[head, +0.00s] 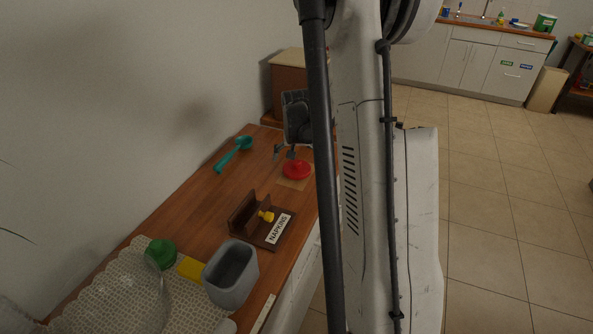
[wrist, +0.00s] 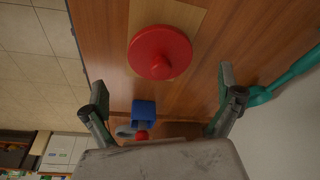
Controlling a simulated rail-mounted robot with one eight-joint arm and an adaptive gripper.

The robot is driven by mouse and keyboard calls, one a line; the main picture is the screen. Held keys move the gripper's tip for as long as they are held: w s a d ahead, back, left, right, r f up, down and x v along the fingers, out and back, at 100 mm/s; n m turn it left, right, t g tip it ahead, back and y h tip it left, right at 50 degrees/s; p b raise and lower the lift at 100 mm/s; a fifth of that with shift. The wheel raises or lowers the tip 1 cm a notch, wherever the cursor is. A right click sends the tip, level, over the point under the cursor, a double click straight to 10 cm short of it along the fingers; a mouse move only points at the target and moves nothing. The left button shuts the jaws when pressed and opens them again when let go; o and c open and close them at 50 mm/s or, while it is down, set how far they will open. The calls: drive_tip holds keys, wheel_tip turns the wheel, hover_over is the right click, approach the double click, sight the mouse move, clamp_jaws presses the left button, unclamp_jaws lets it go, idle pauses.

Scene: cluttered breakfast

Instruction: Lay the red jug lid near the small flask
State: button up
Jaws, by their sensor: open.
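The red jug lid (head: 297,170) is a round disc with a central knob. It lies knob up on a light square board on the wooden table; the wrist view shows it (wrist: 160,52) in front of my fingers. My gripper (head: 284,153) is open, with its fingers apart and nothing between the tips; it is just behind the lid in the head view. The wrist view shows both fingers of my gripper (wrist: 162,84). I cannot make out the small flask for sure in either view.
A blue item (wrist: 144,112) with a red part is low between my fingers in the wrist view. A teal ladle (head: 233,154) lies left of the lid. A wooden napkin holder (head: 262,222), grey container (head: 231,275), yellow block (head: 192,268) and green object (head: 161,253) are nearer. My arm hides the table's right side.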

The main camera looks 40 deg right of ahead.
sight(297, 162)
drive_tip(key=shift+x, duration=2.85)
drive_tip(key=shift+a, duration=0.1)
drive_tip(key=shift+c, duration=0.4)
drive_tip(key=c, duration=1.3)
drive_tip(key=shift+r, duration=0.15)
